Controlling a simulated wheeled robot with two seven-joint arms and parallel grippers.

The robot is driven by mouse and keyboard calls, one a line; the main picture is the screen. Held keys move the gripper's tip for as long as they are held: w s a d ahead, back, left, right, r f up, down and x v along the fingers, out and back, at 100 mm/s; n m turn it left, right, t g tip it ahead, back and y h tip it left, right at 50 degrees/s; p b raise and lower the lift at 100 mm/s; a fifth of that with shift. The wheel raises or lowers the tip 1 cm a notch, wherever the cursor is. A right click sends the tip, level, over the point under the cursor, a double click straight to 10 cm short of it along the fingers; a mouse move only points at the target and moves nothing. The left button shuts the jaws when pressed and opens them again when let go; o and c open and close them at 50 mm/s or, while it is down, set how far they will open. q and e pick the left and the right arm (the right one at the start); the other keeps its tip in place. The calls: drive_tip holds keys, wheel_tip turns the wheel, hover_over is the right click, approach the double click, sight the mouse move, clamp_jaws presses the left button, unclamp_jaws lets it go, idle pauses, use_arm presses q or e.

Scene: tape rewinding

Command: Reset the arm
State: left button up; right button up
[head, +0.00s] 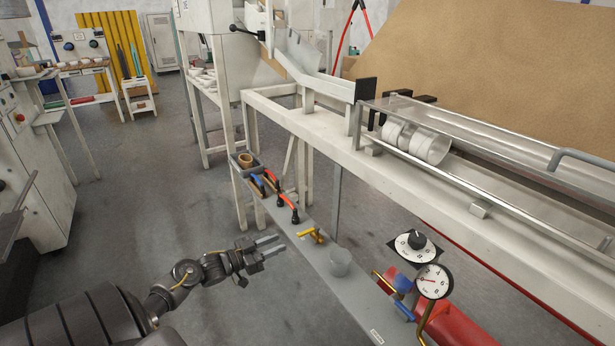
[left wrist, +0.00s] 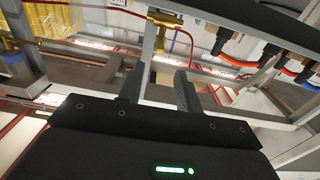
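My left gripper (head: 268,246) is in the lower middle of the head view, just left of the grey shelf (head: 349,294). Its two fingers are apart with nothing between them. In the left wrist view the same left gripper (left wrist: 160,90) shows two separate dark fingers, with a grey frame bar and a brass valve fitting behind them. Whether the fingers touch anything there I cannot tell; they look clear. My right gripper is in neither view.
White rolls (head: 415,141) lie in the machine trough. The floor at left is free.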

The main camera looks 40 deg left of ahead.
use_arm(q)
drive_tip(key=shift+f, duration=0.1)
